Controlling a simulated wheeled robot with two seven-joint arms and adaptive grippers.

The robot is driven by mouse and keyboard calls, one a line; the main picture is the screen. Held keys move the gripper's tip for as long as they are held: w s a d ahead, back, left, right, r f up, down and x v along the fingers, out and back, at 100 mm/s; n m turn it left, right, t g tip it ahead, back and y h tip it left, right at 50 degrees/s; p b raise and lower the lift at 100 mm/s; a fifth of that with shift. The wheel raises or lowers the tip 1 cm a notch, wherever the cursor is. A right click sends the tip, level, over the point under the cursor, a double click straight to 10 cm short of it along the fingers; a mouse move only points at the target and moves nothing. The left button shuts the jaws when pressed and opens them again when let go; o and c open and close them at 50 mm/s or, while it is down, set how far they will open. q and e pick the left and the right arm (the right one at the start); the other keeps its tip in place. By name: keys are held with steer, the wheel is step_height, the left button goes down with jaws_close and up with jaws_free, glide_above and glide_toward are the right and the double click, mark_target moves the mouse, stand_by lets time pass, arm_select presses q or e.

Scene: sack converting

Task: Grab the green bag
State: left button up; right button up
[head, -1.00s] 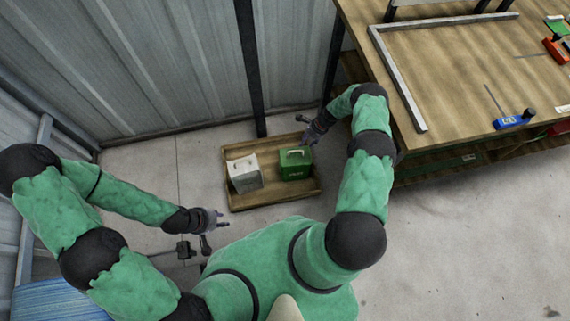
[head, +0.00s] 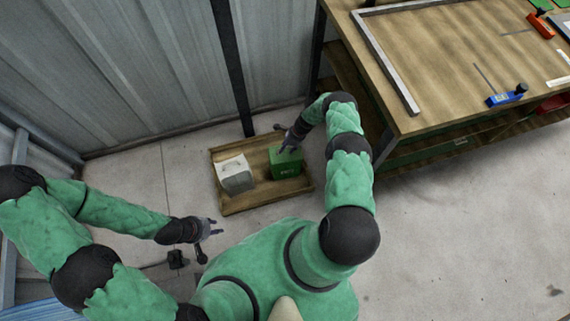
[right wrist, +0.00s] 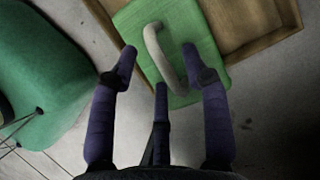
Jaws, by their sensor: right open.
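The green bag (head: 286,164) stands upright in the right part of a shallow wooden tray on the floor. In the right wrist view, the green bag (right wrist: 205,35) shows its top and a pale looped handle (right wrist: 164,58). My right gripper (head: 284,144) is over the bag's top. In the right wrist view, my right gripper (right wrist: 160,58) is open, with its fingers spread on either side of the handle and not closed on it. My left gripper (head: 217,228) is to the left and nearer than the tray, with its fingers apart and nothing between them.
A white bag (head: 235,176) stands beside the green bag in the wooden tray (head: 268,200). A wooden workbench (head: 440,90) with clamps and a metal frame is at the right. A corrugated metal wall (head: 130,70) and dark post (head: 232,70) are behind. Floor at the right is clear.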

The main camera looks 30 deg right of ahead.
steer(key=shift+w+f, duration=0.1)
steer(key=shift+f, duration=0.05)
jaws_close()
steer(key=shift+w, duration=0.1)
